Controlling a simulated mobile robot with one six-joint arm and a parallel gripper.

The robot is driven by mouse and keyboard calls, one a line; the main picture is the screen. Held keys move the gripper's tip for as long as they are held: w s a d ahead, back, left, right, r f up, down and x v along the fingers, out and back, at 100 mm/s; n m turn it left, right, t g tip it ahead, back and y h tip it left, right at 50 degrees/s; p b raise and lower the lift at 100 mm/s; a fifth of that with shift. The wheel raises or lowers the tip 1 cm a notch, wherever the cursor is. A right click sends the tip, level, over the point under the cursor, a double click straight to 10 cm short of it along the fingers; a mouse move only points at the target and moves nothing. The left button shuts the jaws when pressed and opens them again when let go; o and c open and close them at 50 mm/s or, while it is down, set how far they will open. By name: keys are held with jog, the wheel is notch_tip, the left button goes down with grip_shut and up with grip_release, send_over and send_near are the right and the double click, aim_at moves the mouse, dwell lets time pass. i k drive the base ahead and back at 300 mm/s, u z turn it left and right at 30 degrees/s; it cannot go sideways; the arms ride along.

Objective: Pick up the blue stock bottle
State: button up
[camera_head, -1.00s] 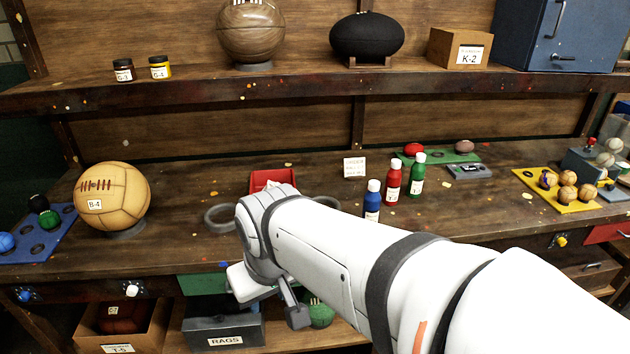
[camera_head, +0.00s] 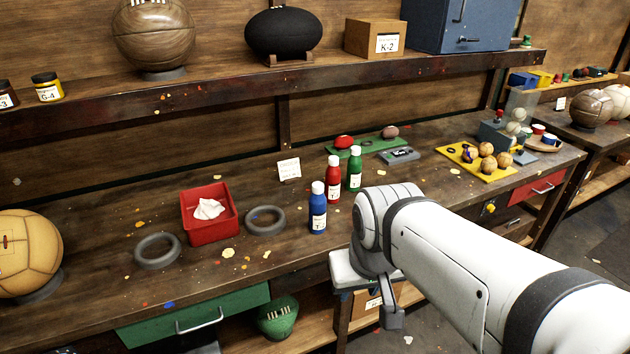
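The blue stock bottle (camera_head: 318,210) stands upright on the workbench, with a white cap and a white label. A red bottle (camera_head: 333,182) and a green bottle (camera_head: 354,170) of the same shape stand just behind it to the right. My gripper (camera_head: 392,318) is at the end of my white arm, low in front of the bench edge, to the right of and below the blue bottle. It is apart from the bottle. Its fingers are mostly hidden, so its opening does not show clearly.
A red tray (camera_head: 186,222) with a white cloth and two grey rings (camera_head: 265,221) lie left of the blue bottle. A small white sign (camera_head: 289,169) stands behind it. A yellow ball board (camera_head: 490,172) is at the right. The shelf (camera_head: 250,95) overhangs the back.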

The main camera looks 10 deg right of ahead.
aim_at(318, 201)
jog(key=i, duration=1)
jog(key=z, duration=0.1)
jog(key=k, duration=0.5)
jog(key=u, duration=0.4)
jog(key=i, duration=0.4)
jog(key=z, duration=0.45)
